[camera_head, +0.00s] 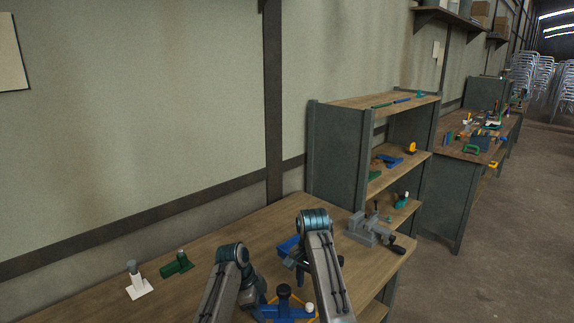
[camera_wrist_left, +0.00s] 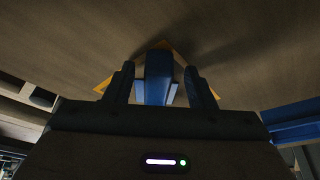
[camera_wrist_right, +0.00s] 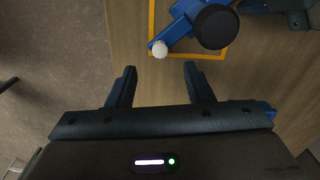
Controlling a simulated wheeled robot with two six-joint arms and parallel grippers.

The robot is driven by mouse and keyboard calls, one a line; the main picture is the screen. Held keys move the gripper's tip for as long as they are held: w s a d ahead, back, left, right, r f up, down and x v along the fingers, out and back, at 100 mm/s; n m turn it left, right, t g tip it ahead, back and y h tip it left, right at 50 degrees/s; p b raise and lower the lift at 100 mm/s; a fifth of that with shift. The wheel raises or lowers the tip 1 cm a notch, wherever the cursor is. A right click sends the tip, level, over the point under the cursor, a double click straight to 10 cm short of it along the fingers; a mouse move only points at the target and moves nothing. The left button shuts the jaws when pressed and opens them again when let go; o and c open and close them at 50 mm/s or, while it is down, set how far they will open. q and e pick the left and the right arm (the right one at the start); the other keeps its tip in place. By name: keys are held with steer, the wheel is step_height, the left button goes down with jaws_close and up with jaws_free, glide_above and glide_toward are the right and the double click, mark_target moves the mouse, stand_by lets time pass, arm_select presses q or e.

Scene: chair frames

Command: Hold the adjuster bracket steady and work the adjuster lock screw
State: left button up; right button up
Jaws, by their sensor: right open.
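The blue adjuster bracket (camera_head: 288,312) lies on the workbench inside a yellow outline, partly cut off by the picture's bottom edge. It carries a black round knob (camera_head: 284,290) and a white ball-like tip (camera_head: 309,308); I cannot tell which is the lock screw. In the left wrist view, the left gripper (camera_wrist_left: 160,72) has its fingers on both sides of a blue upright part (camera_wrist_left: 157,78), with a visible gap each side. In the right wrist view, the right gripper (camera_wrist_right: 160,68) is open and empty, just short of the white tip (camera_wrist_right: 159,48) and the black knob (camera_wrist_right: 216,26).
A grey vise (camera_head: 372,228) stands at the bench's right end. A blue object (camera_head: 289,246) lies behind my arms. A shelf unit (camera_head: 340,155) stands behind the bench.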

arm_select(q)
steer(key=shift+r, duration=0.2)
arm_select(e)
steer(key=shift+s+r, duration=0.1)
arm_select(q)
steer(key=v, duration=1.1)
steer(key=shift+a+r, duration=0.15)
steer(key=shift+r, duration=0.15)
